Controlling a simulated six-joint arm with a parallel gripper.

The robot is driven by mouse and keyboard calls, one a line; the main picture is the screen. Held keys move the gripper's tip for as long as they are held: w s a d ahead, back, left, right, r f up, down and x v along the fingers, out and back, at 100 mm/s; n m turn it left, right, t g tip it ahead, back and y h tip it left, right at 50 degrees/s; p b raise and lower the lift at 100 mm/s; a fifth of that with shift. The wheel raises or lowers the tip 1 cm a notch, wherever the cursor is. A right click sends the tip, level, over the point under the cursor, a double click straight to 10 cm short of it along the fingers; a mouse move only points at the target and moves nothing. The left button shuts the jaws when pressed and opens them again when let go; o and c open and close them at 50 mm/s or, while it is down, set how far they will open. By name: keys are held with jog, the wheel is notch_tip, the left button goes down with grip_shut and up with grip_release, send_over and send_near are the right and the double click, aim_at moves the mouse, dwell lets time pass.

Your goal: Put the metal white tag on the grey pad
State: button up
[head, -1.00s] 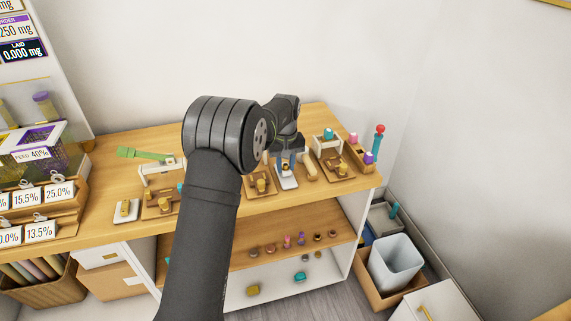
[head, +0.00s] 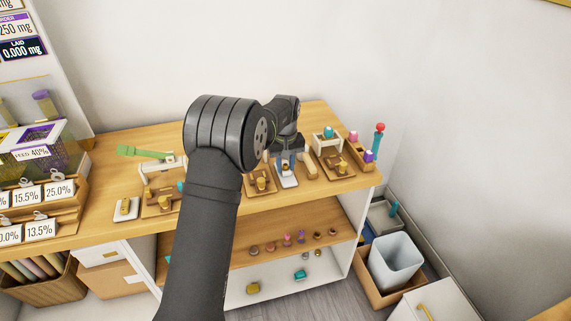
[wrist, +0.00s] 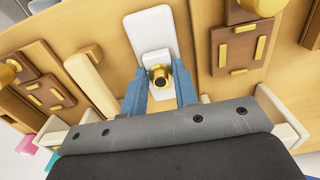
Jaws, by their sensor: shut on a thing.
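My gripper (wrist: 160,93) has blue fingers, one on each side of a gold round knob (wrist: 160,76) with a small white piece (wrist: 155,57) around it, which I take for the metal white tag. The gripper is shut on it. Beneath is a pale, rounded plate (wrist: 150,24), which may be the grey pad; it looks near white. The plate also shows in the head view (head: 288,182), below my gripper (head: 293,165). Whether the held piece touches the plate cannot be told. The fingers hide part of it.
Brown wooden trays with gold pieces stand to either side, one at the right (head: 337,170) and one at the left (head: 260,184). A pale bar (wrist: 92,84) lies close beside the plate. Another pale plate (head: 120,215) with a gold piece is at the left.

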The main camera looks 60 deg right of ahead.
jog(key=o, duration=0.9)
jog(key=shift+r, duration=0.1)
notch_tip(320, 180, up, 17)
jog(key=shift+r, duration=0.15)
notch_tip(320, 180, down, 18)
jog(key=shift+r, duration=0.25)
dwell(0.4)
jog(key=shift+r, duration=0.15)
